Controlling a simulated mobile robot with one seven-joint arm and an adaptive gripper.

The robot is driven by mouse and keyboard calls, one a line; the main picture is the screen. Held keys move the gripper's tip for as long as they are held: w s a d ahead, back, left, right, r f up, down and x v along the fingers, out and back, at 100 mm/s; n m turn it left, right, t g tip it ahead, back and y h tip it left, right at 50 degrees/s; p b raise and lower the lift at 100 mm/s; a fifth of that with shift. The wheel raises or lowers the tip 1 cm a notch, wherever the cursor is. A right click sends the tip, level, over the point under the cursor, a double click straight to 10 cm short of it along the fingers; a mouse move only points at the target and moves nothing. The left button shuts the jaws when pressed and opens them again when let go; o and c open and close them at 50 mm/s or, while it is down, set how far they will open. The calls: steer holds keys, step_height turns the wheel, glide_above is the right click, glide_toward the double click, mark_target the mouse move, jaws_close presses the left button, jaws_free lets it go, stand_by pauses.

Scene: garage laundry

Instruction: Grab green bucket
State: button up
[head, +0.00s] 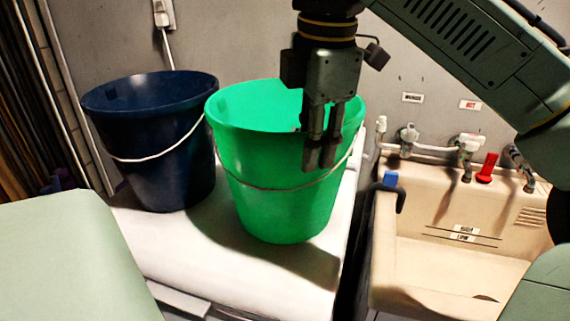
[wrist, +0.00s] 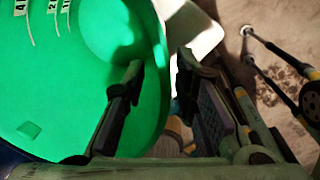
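The green bucket (head: 280,195) stands upright on a white appliance top, its wire handle hanging across the front. In the wrist view the green bucket (wrist: 75,90) fills the left side, with measuring marks on its inner wall. My gripper (head: 320,158) points down over the bucket's right side, and its fingers overlap the wall in the head view. In the wrist view my gripper (wrist: 160,63) has its fingers apart, one over the bucket and one to the right of the rim. Nothing is held. Whether a finger touches the bucket, I cannot tell.
A dark blue bucket (head: 160,150) stands close to the left on the same white top (head: 175,250). A beige sink (head: 440,270) with taps (head: 467,148) and a red handle (head: 487,168) is at the right. A grey wall stands behind.

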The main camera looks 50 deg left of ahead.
steer(key=shift+w+a+f+p, duration=0.15)
steer(key=shift+a+f, duration=0.1)
steer(key=shift+f, duration=0.85)
steer(key=shift+a+f+p, duration=0.15)
steer(key=shift+a+f, duration=0.05)
steer(key=shift+f, duration=0.9)
jaws_close()
